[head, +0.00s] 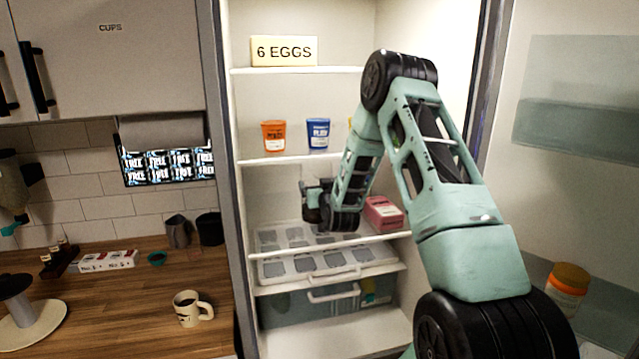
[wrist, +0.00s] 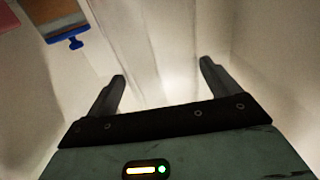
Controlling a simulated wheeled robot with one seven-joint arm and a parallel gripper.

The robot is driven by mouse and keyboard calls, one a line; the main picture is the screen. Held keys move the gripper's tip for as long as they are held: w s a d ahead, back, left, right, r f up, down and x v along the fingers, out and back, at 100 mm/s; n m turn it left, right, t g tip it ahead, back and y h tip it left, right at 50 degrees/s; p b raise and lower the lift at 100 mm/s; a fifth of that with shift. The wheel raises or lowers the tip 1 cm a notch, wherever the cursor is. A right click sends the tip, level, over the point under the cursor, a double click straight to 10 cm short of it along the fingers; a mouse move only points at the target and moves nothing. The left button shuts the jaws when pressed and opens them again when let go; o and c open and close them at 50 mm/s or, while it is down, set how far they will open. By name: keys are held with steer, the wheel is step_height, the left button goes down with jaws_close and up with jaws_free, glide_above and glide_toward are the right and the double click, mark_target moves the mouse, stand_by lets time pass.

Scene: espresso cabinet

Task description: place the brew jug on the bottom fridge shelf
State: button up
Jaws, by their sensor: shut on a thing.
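My gripper (wrist: 161,86) reaches into the open fridge, low on its left side, above a tray with grey squares. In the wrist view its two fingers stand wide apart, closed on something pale. I take this to be the brew jug, but its outline is lost against the white fridge wall. I cannot make the jug out in the head view. The tray (head: 268,238) and a pink carton (head: 383,214) sit at that level, the carton to the right of my gripper.
An orange tub (head: 273,136) and a blue tub (head: 318,134) stand on the shelf above. A "6 EGGS" sign (head: 284,51) is higher up. A drawer (head: 312,302) lies below. The open door (head: 560,190) is on the right, with a jar (head: 567,288).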

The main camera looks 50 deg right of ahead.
steer(key=shift+f+b, duration=0.15)
steer(key=shift+b, duration=0.15)
steer(key=o, duration=1.8)
steer(key=shift+b+v, duration=2.45)
steer(key=shift+v, duration=3.6)
